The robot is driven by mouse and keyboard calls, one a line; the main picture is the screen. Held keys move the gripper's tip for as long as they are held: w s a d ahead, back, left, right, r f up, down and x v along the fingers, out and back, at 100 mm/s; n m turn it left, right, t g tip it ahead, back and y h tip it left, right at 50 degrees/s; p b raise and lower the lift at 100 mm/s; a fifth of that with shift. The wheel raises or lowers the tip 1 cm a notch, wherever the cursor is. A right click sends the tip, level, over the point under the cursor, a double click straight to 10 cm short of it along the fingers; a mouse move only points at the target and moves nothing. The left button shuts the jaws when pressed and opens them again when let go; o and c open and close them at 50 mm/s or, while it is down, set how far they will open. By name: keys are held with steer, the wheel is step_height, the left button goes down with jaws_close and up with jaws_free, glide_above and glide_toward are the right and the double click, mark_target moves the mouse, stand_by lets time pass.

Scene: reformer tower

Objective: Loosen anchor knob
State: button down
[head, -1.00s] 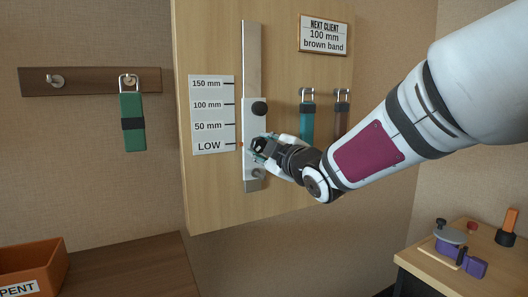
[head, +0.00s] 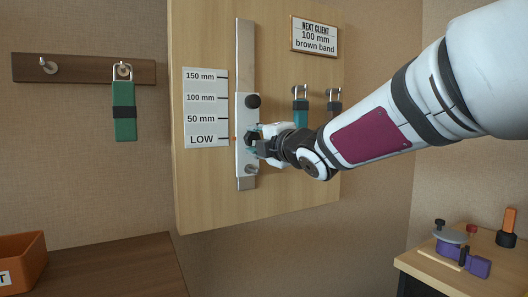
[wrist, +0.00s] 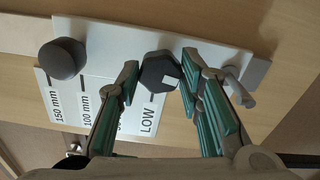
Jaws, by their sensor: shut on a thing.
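A dark hexagonal knob (wrist: 158,72) sits on the light carriage plate (wrist: 205,52), which also shows in the head view (head: 246,120). My gripper (wrist: 159,76) is shut on this knob, one teal-lined finger on each side. In the head view my gripper (head: 254,139) is at the lower half of the carriage, level with the LOW mark, and partly covers the knob. A round black knob (wrist: 62,57) is on the other end of the carriage; it is above my gripper in the head view (head: 253,101). The carriage's pointer is at LOW.
The metal rail (head: 245,60) runs up the wooden panel (head: 205,35). A height scale (head: 205,105) is left of it. Teal (head: 300,112) and brown bands hang on the right, partly behind my arm. A green band (head: 124,110) hangs on the left rack. A side table (head: 420,262) holds parts.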

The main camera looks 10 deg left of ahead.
steer(key=n, duration=0.4)
steer(key=shift+s+a, duration=0.1)
steer(key=shift+a, duration=0.05)
steer(key=shift+n, duration=1.1)
steer(key=n, duration=0.5)
steer(key=c, duration=0.8)
jaws_free()
steer(key=v, duration=0.6)
